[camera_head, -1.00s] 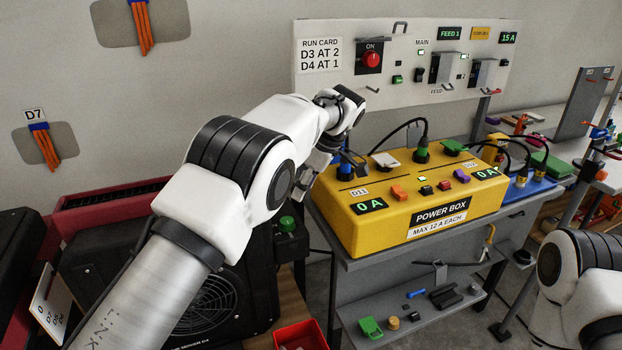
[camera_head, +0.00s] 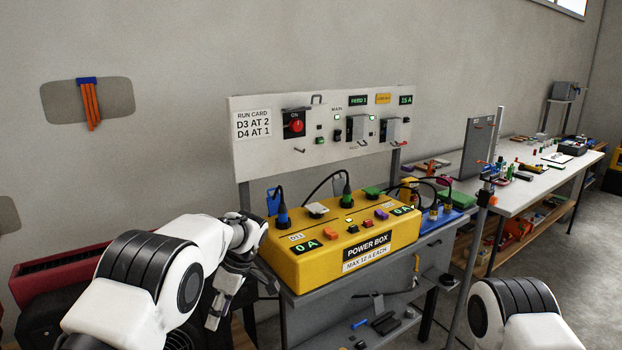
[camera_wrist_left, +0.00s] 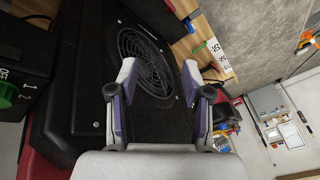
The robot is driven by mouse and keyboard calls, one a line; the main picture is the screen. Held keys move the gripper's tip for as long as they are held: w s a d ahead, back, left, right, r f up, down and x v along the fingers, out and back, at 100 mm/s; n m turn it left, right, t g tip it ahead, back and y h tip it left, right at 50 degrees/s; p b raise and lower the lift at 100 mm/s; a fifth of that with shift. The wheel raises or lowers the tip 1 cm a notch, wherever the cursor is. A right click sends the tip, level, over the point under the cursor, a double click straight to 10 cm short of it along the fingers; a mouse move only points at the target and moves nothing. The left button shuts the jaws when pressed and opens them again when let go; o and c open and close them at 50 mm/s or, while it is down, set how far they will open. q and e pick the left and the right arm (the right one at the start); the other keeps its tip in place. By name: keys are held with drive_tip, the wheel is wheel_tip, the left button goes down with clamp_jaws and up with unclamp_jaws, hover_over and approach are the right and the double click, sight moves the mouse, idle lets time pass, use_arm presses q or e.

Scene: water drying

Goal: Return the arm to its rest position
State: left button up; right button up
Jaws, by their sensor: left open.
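My left arm comes in from the lower left of the head view. Its gripper (camera_head: 243,298) points downward just left of the yellow power box (camera_head: 300,268). In the left wrist view the two fingers (camera_wrist_left: 158,78) are wide apart with nothing between them; a black dryer with a round fan grille (camera_wrist_left: 144,62) lies beyond them. A blue plug (camera_head: 282,216) stands upright in the box's left end, apart from the gripper. Part of my right arm shows at the lower right of the head view; its gripper is out of frame.
The power box stands on a grey cart (camera_head: 345,291) with a lower shelf. A grey panel (camera_head: 264,160) with a red switch is behind it. A long workbench (camera_head: 580,165) with tools stands at right. A dark switch box (camera_wrist_left: 22,85) is at the wrist view's left.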

use_arm(q)
drive_tip(key=s+a+f+m+g+h+p, duration=0.1)
drive_tip(key=s+a+f+m+g, duration=0.15)
drive_tip(key=s+f, duration=0.95)
drive_tip(key=s+a+f+m+g+h+p, duration=0.1)
drive_tip(key=s+a+f+h, duration=0.15)
drive_tip(key=s+f, duration=0.9)
drive_tip(key=s+r+m+t+h, duration=0.1)
drive_tip(key=s+m+t, duration=0.45)
drive_tip(key=s, duration=1.65)
drive_tip(key=w+m, duration=0.2)
drive_tip(key=m, duration=0.1)
drive_tip(key=w+m, duration=0.2)
drive_tip(key=m, duration=0.1)
drive_tip(key=shift+w+r+m+p, duration=0.1)
drive_tip(key=shift+r+m+p, duration=0.05)
drive_tip(key=shift+m+p, duration=0.25)
